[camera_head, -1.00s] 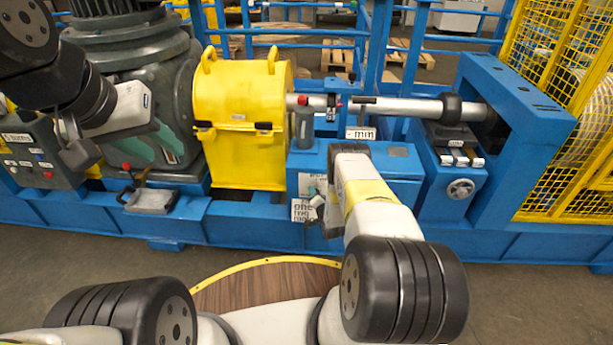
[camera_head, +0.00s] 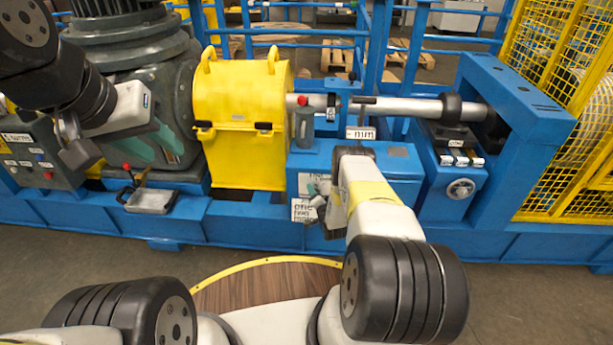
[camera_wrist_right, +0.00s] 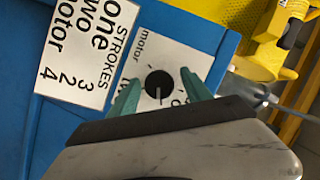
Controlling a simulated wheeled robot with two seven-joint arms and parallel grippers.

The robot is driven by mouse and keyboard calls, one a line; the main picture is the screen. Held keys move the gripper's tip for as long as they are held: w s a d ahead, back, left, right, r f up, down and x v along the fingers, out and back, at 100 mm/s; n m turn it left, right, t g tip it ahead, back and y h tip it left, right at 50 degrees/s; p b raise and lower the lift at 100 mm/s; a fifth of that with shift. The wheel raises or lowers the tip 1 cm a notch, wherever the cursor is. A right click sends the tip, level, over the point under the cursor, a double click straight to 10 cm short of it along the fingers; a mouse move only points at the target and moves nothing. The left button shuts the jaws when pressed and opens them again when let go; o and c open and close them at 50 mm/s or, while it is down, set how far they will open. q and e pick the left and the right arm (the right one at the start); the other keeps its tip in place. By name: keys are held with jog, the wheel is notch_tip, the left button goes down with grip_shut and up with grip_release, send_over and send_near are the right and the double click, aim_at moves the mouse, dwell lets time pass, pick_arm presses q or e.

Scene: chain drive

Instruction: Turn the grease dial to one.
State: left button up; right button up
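The grease dial (camera_wrist_right: 158,84) is a round black knob with a white pointer line, on a white plate (camera_wrist_right: 178,58) in the right wrist view. The line points down in that picture. The plate reads "motor" beside the dial; its other markings are partly hidden. My right gripper (camera_wrist_right: 160,92) is open, its teal fingers on either side of the dial with visible gaps. In the head view my right gripper (camera_head: 317,197) is small beside the blue box, and the dial cannot be made out. My left gripper (camera_head: 150,148) hangs before the grey motor, its teal fingers apart and empty.
A white card (camera_wrist_right: 88,45) reading "STROKES", "one", "two", "motor" and numbers sits beside the dial plate. The blue box (camera_head: 400,160) carries it.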

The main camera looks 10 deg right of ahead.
jog(key=shift+s, duration=0.15)
jog(key=v, duration=0.7)
jog(key=shift+s, duration=0.25)
